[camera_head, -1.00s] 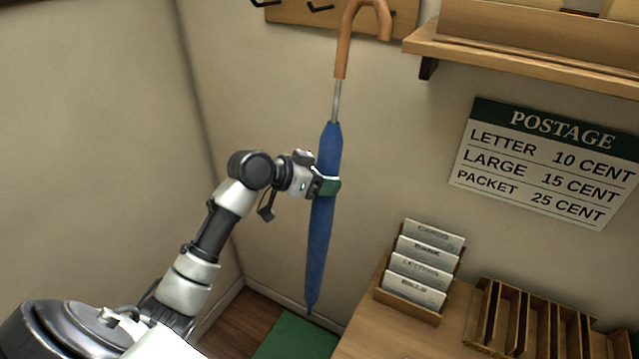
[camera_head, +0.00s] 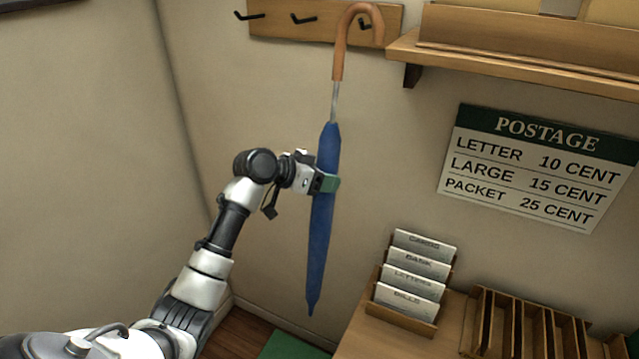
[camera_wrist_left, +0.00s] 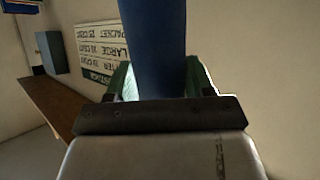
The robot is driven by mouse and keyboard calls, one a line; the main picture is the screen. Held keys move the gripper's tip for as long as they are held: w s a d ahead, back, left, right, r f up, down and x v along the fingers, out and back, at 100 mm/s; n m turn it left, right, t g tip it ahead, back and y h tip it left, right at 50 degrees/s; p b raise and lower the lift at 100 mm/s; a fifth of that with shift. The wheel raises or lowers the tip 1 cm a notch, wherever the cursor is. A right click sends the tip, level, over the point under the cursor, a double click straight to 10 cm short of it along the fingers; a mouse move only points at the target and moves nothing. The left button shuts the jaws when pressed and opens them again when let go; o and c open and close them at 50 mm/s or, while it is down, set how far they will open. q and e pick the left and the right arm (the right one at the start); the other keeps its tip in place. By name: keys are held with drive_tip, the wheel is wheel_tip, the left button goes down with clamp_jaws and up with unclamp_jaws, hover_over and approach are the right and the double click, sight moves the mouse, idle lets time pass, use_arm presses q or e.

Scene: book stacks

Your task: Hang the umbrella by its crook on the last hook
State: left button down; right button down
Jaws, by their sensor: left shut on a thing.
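The blue umbrella (camera_head: 322,225) is closed and upright, with its tip down and its orange-brown crook (camera_head: 340,50) up. My left gripper (camera_head: 328,183) is shut on the blue canopy at its upper half. In the left wrist view the canopy (camera_wrist_left: 153,50) stands between the green finger pads. The hook board (camera_head: 290,20) is on the wall at the top, with dark hooks (camera_head: 303,19) along it. The right-hand hook (camera_head: 364,24) shows through the crook's opening. I cannot tell the depth gap between crook and hook. My right gripper is not in view.
A wooden shelf (camera_head: 520,70) juts from the wall just right of the crook. Below are a postage sign (camera_head: 540,165), a card rack (camera_head: 405,325) and a slotted wooden tray (camera_head: 530,325) on a desk. The wall left of the umbrella is bare.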

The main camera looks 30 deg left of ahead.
use_arm(q)
drive_tip(key=shift+w+b, duration=0.3)
drive_tip(key=shift+w, duration=0.5)
drive_tip(key=shift+w+a+f+b, duration=0.1)
drive_tip(key=shift+w+f+b, duration=0.6)
drive_tip(key=shift+f, duration=0.25)
